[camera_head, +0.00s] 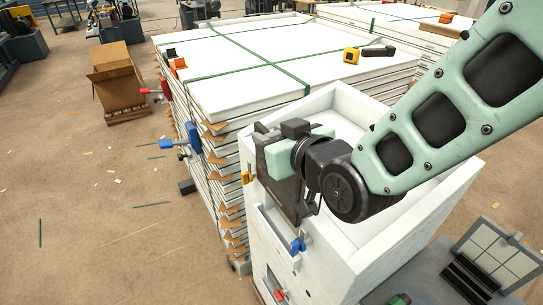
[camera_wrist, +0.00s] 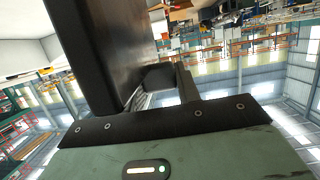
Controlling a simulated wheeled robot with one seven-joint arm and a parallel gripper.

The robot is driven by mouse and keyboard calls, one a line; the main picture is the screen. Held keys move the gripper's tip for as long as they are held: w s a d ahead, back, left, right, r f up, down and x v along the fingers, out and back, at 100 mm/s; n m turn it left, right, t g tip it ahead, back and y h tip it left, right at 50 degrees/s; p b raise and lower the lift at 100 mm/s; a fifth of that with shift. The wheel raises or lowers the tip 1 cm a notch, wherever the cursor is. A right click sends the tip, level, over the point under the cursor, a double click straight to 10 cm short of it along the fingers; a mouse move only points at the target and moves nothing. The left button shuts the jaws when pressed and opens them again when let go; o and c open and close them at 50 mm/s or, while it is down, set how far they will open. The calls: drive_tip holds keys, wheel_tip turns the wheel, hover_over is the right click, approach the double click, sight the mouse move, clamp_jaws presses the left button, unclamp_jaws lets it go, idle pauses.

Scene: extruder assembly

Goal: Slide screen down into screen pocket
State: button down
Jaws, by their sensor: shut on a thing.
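The screen (camera_head: 282,192) is a dark, flat plate, held upright at the front face of the white machine housing (camera_head: 385,235). In the wrist view the screen (camera_wrist: 128,40) is a large brownish-dark panel running up from the jaws. My gripper (camera_head: 283,143) is shut on the screen near its top, with a black finger on the near side. A pale slot that looks like the screen pocket (camera_head: 272,232) shows just below the plate. Whether the screen's lower edge is inside the pocket or in front of it I cannot tell. My wrist hides the plate's right side.
A strapped stack of white panels (camera_head: 250,65) stands directly behind and left of the housing. A cardboard box (camera_head: 115,80) stands far left. The floor at left is mostly clear.

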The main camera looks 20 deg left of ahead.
hover_over(273, 183)
drive_tip(key=shift+s+d+f+b, duration=0.1)
drive_tip(key=shift+s+f+b, duration=0.15)
drive_tip(key=shift+f, duration=0.8)
drive_tip(key=shift+s+f+b, duration=0.1)
drive_tip(key=shift+f+b, duration=0.1)
drive_tip(key=shift+f, duration=0.85)
drive_tip(key=shift+b, duration=0.3)
wheel_tip(273, 183, down, 6)
drive_tip(key=b, duration=0.5)
drive_tip(key=shift+r+b, duration=0.1)
drive_tip(key=shift+b, duration=1.05)
drive_tip(key=shift+f+b, duration=0.95)
drive_tip(key=shift+r, duration=0.15)
